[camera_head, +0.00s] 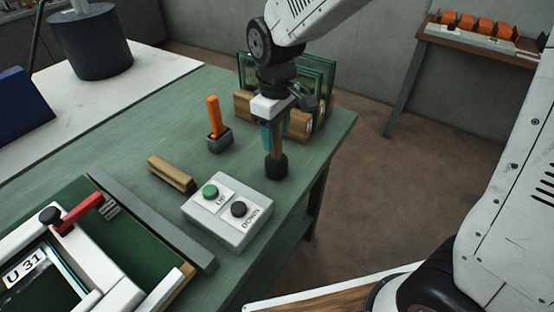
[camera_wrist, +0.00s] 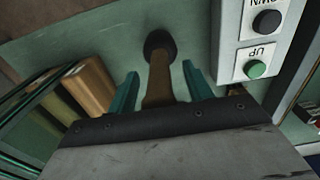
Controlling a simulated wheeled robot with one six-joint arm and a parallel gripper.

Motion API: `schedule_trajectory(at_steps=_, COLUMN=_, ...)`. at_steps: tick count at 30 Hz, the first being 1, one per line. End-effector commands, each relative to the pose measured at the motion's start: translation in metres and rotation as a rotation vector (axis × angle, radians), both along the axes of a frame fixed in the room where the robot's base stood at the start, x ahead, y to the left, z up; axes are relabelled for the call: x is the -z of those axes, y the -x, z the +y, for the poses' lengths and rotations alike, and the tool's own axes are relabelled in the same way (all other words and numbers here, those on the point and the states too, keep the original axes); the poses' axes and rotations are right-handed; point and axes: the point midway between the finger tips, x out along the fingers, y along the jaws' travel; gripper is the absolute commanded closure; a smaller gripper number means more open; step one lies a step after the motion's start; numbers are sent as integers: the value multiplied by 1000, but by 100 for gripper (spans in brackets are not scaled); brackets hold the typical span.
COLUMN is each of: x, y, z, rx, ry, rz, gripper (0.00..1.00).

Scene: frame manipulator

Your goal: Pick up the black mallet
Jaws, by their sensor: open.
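The black mallet has a dark head (camera_head: 277,167) and a wooden handle (camera_head: 278,140). It appears to stand head down near the right edge of the green table, with its handle rising towards my gripper (camera_head: 270,136). In the wrist view, the mallet head (camera_wrist: 160,42) lies beyond the fingertips. The handle runs back between the two teal fingers of my gripper (camera_wrist: 160,73), with a gap on each side. My gripper is open around the handle. The handle's upper end is hidden by the gripper.
Wooden racks with glass panes (camera_head: 318,72) stand close behind my gripper. A grey box with green and black buttons (camera_head: 230,222) sits in front. An orange-handled tool in a holder (camera_head: 214,122) and a wooden block (camera_head: 172,174) are to the left. The table (camera_head: 150,125) is otherwise clear there.

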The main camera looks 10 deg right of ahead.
Motion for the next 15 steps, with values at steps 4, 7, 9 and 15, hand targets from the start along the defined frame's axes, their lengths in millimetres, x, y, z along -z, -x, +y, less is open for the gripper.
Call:
schedule_trajectory(at_steps=4, x=0, y=0, z=0, rx=0, ry=0, rz=0, gripper=60)
schedule_trajectory(at_steps=7, x=0, y=0, z=0, rx=0, ry=-1, rz=-1, gripper=88)
schedule_trajectory(at_steps=9, x=-1, y=0, z=0, rx=0, ry=-1, rz=-1, gripper=96)
schedule_trajectory(at_steps=15, x=-1, y=0, z=0, rx=0, ry=-1, rz=-2, gripper=96)
